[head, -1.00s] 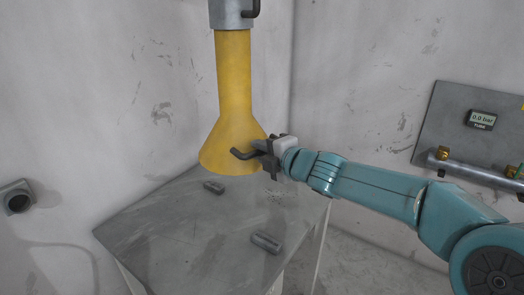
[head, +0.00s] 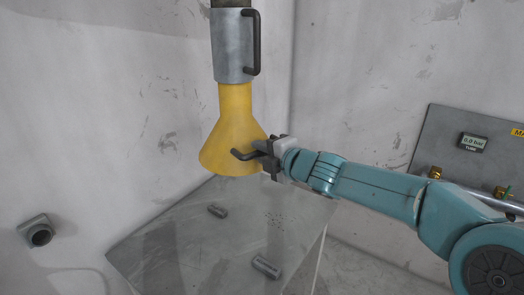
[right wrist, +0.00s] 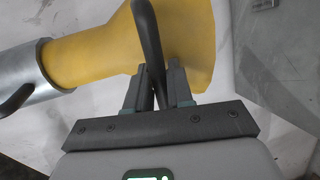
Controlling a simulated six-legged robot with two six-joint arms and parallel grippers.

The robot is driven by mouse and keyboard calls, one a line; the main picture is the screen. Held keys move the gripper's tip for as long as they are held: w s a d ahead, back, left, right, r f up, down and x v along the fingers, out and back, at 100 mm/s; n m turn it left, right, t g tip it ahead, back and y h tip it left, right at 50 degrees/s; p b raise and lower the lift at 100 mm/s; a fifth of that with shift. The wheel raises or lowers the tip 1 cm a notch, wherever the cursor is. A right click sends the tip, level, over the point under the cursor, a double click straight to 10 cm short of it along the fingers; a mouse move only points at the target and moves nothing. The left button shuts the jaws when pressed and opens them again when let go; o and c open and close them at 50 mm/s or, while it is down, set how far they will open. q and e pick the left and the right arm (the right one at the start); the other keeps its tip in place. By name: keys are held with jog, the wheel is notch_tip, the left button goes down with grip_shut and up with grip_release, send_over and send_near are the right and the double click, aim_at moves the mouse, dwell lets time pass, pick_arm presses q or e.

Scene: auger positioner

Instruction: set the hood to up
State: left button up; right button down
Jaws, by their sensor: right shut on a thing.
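The yellow cone-shaped hood (head: 228,147) hangs above a grey table. Its short yellow neck enters a silver sleeve (head: 231,45) that has a dark handle on its right side. My right gripper (head: 266,151) is at the hood's lower right side and is shut on the hood's dark bent handle (head: 243,155). In the right wrist view the handle (right wrist: 148,35) runs between the two fingers, with the yellow hood (right wrist: 100,42) behind it and the sleeve (right wrist: 52,68) at left. My left gripper is not in view.
The grey table (head: 180,250) carries two small dark blocks, one at the back (head: 217,211) and one at front right (head: 266,267). A wall port (head: 38,231) is at left. A panel (head: 435,140) with a gauge reading 0.0 bar (head: 473,142) is at right.

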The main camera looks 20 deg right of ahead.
jog(key=shift+d+r, duration=0.1)
jog(key=shift+r, duration=0.4)
jog(key=c, duration=1.2)
grip_release()
jog(key=shift+c, duration=0.2)
jog(key=shift+o, duration=0.4)
jog(key=shift+s, duration=0.2)
jog(key=shift+w+f, duration=0.1)
jog(key=shift+f, duration=0.15)
jog(key=p+v, duration=0.1)
jog(key=v, duration=1.5)
jog(key=shift+f, duration=0.1)
